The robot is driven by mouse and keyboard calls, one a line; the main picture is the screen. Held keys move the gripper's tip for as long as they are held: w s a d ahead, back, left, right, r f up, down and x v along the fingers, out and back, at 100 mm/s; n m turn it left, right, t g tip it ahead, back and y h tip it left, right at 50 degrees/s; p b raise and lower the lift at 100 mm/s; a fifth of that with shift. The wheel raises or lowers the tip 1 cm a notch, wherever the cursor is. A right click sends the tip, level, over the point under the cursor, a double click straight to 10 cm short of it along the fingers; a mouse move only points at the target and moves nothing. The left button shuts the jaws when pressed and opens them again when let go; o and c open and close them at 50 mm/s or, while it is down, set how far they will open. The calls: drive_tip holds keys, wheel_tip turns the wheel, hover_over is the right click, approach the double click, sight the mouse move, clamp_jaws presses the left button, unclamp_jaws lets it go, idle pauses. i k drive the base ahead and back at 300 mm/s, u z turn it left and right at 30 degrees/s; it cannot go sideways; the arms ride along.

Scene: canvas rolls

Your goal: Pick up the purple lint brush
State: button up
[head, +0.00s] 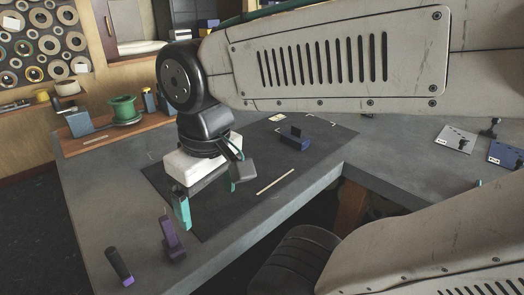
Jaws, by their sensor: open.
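Two purple-marked items are on the grey table at its near left. One is a purple item (172,241) with an upright part and a foot; the other is a dark, slim item (119,265) with a purple end. I cannot tell for sure which is the lint brush. My gripper (208,204) has teal fingers spread apart with nothing between them. It hangs over the dark mat, above and to the right of both items in the picture. Both items are apart from the fingers.
A dark mat (215,222) holds a blue block-like item (294,139) and a pale thin strip (275,181). A wooden tray (76,147) with a green spool (124,110) stands at the back left. Cards (455,139) lie on the right table.

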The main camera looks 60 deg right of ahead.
sight(172, 245)
drive_tip(key=k, duration=1.15)
drive_tip(key=z, duration=0.5)
drive_tip(key=i, duration=0.85)
drive_tip(key=u, duration=0.15)
